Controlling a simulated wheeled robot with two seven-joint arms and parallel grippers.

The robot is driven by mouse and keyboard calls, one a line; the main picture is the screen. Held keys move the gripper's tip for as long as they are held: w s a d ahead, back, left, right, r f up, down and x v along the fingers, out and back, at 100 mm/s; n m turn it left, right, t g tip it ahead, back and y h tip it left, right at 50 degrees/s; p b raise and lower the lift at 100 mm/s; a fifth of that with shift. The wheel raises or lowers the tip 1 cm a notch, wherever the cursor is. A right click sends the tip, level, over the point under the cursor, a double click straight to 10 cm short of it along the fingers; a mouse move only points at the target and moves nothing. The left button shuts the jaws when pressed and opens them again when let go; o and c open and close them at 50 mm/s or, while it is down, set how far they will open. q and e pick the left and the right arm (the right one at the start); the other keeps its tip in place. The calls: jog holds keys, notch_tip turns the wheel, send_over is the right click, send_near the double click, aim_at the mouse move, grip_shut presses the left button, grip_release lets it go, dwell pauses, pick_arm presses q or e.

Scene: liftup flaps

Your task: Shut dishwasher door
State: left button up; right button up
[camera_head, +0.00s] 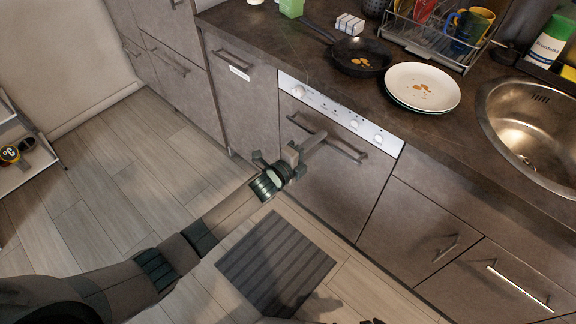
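The dishwasher door (335,195) is a grey-brown front below a white control panel (340,113) with several knobs. It looks upright and about flush with the cabinet fronts beside it. Its bar handle (350,152) runs across the top of the door. My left gripper (318,139) is in front of the upper door, its tips overlapping the handle in the picture. Its fingers look together as one narrow bar, with nothing seen between them. Whether they touch the door or handle is unclear. My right gripper is not clearly in view; only small dark shapes show at the bottom edge.
The counter above holds a frying pan (360,57), stacked plates (422,88), a dish rack (428,40) and a sink (535,130). Drawers (420,235) are to the right. A dark striped mat (276,262) lies on the floor.

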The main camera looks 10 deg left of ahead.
pick_arm(q)
jog(key=v, duration=1.4)
jog(key=shift+f, duration=0.2)
jog(key=shift+a+f, duration=0.1)
